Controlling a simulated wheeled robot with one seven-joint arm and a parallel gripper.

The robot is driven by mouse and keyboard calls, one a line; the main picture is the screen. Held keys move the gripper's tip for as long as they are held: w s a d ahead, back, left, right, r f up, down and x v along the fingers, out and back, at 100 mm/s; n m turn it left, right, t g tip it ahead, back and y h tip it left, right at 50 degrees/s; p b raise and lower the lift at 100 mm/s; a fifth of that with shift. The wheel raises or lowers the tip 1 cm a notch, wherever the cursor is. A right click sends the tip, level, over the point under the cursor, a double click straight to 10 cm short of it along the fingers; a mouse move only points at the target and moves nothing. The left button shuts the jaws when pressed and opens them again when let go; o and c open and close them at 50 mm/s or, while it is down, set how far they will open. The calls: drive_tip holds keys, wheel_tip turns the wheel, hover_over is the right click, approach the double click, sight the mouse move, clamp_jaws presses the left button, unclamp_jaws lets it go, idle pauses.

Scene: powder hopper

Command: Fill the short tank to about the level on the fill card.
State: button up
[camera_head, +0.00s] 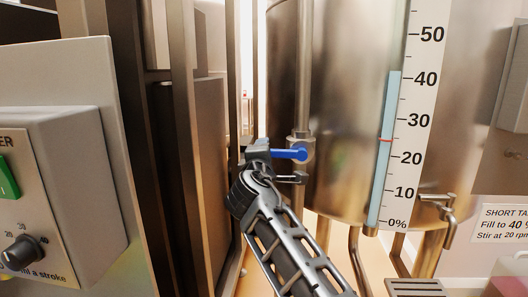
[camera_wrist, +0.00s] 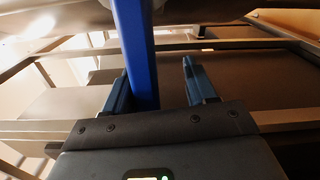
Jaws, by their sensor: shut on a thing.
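The short tank (camera_head: 335,120) is a steel vessel right of centre in the head view. Its scale strip (camera_head: 428,100) has a pale blue column (camera_head: 379,180) topping out at or slightly above 40; a red mark crosses it near 25. The fill card (camera_head: 505,222), partly cut off, reads "Fill to 40" and "Stir at 20 rpm". A blue valve lever (camera_head: 291,154) lies roughly level at the pipe beside the tank. My gripper (camera_head: 262,157) is shut on its left part. In the wrist view the lever (camera_wrist: 136,50) passes between my fingers (camera_wrist: 158,82), nearer the left one.
A grey control box (camera_head: 60,180) with a green switch (camera_head: 8,178) and black knob (camera_head: 20,251) stands close at left. Dark frame posts (camera_head: 120,130) rise beside my gripper. A small tap (camera_head: 445,210) sticks out at the tank's lower right.

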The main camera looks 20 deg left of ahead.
drive_tip(key=shift+o, duration=0.7)
drive_tip(key=shift+s+a+f, duration=0.15)
drive_tip(key=shift+a+f, duration=0.1)
drive_tip(key=shift+f, duration=0.2)
drive_tip(key=shift+s+r, duration=0.1)
drive_tip(key=shift+s, duration=0.05)
drive_tip(key=v, duration=0.7)
drive_tip(key=shift+s+d+r, duration=0.2)
drive_tip(key=shift+d+r, duration=0.05)
